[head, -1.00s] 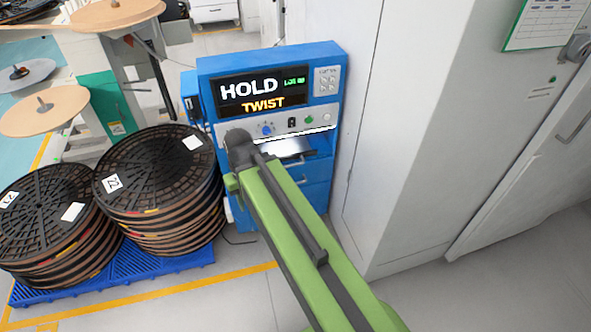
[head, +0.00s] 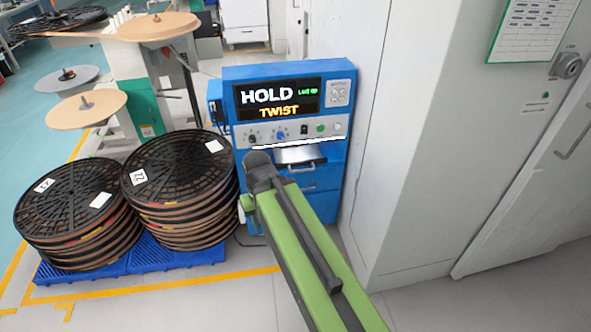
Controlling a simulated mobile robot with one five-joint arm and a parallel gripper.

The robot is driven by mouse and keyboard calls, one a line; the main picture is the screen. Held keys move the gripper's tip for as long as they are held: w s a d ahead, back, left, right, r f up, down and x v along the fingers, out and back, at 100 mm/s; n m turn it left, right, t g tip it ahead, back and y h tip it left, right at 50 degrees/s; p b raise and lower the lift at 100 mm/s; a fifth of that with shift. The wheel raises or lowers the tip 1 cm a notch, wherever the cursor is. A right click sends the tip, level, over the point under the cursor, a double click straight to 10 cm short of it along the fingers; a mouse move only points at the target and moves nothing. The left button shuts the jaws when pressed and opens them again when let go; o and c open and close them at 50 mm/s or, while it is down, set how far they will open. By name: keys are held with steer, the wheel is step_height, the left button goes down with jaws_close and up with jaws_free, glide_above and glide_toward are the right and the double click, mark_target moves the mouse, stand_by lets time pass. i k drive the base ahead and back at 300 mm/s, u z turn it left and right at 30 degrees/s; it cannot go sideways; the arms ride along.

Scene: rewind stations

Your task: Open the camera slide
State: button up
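The blue station (head: 230,92) stands against the white cabinet, its screen (head: 279,98) reading HOLD and TWIST. Below its row of knobs and buttons is a recess with a flat metallic plate (head: 300,154), which may be the camera slide. A handle (head: 301,169) shows just under it. I cannot tell whether the slide is open. My green arm reaches up from the bottom of the head view and ends at a dark joint in front of the recess's left side. My gripper is hidden behind this arm end, so contact cannot be seen.
Two stacks of black reels (head: 82,207) stand on a blue pallet (head: 141,260) left of the station. The tall white cabinet (head: 425,150) closes off the right side. Clear floor with a yellow line (head: 160,289) lies in front.

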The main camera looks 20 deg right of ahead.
mark_target(286, 158)
steer(key=u, duration=0.3)
steer(key=i, duration=1.15)
